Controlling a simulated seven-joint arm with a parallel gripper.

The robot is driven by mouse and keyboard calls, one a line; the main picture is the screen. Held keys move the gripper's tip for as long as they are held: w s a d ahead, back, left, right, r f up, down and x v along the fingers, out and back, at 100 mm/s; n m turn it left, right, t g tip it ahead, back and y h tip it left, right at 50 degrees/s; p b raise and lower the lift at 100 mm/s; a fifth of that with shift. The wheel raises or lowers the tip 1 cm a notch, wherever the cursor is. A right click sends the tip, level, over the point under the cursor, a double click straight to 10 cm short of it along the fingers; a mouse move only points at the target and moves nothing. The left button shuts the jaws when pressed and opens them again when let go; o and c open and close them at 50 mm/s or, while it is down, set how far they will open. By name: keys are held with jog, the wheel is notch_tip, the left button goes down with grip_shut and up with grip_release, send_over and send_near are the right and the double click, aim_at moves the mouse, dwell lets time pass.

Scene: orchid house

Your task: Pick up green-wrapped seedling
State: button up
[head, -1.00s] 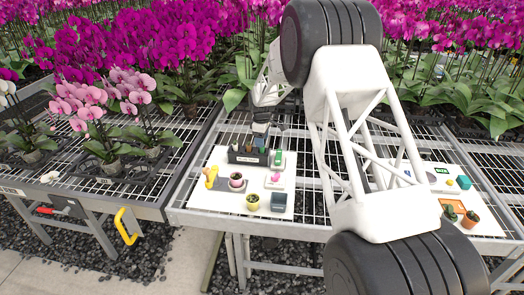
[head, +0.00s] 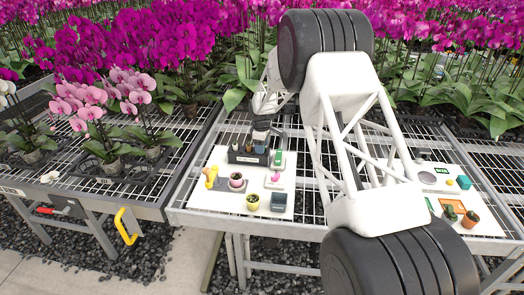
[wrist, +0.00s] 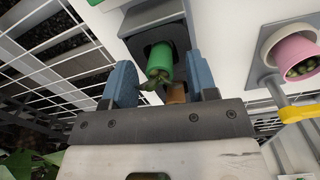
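The green-wrapped seedling (wrist: 165,58) shows in the wrist view as a bright green sleeve with a small leafy plant in its end. It stands in a dark grey holder (wrist: 150,17). My gripper (wrist: 157,62) is open, with one blue finger on each side of the seedling; gaps show between fingers and sleeve. In the head view my gripper (head: 261,143) is low over the dark tray (head: 243,158), and the seedling cannot be made out behind it. A brown-orange pot (wrist: 177,93) is partly hidden near the right finger.
A green item (head: 278,158) is right of the tray. The wire bench surrounds the board.

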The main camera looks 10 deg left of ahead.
jog(key=c, duration=0.8)
jog(key=shift+r, duration=0.2)
jog(key=shift+c, duration=0.2)
jog(key=shift+r, duration=1.55)
jog(key=s+d, duration=0.2)
jog(key=s, duration=0.5)
jog(key=s+d+r, duration=0.1)
jog(key=s+d, duration=0.2)
jog(key=s, duration=0.5)
jog(key=shift+r, duration=0.3)
jog(key=shift+s+d, duration=0.1)
jog(key=s+a+r+n, duration=0.1)
jog(key=a+n, duration=0.5)
jog(key=a, duration=0.7)
jog(key=shift+s+r, duration=0.25)
jog(key=shift+s, duration=0.3)
jog(key=shift+a, duration=0.1)
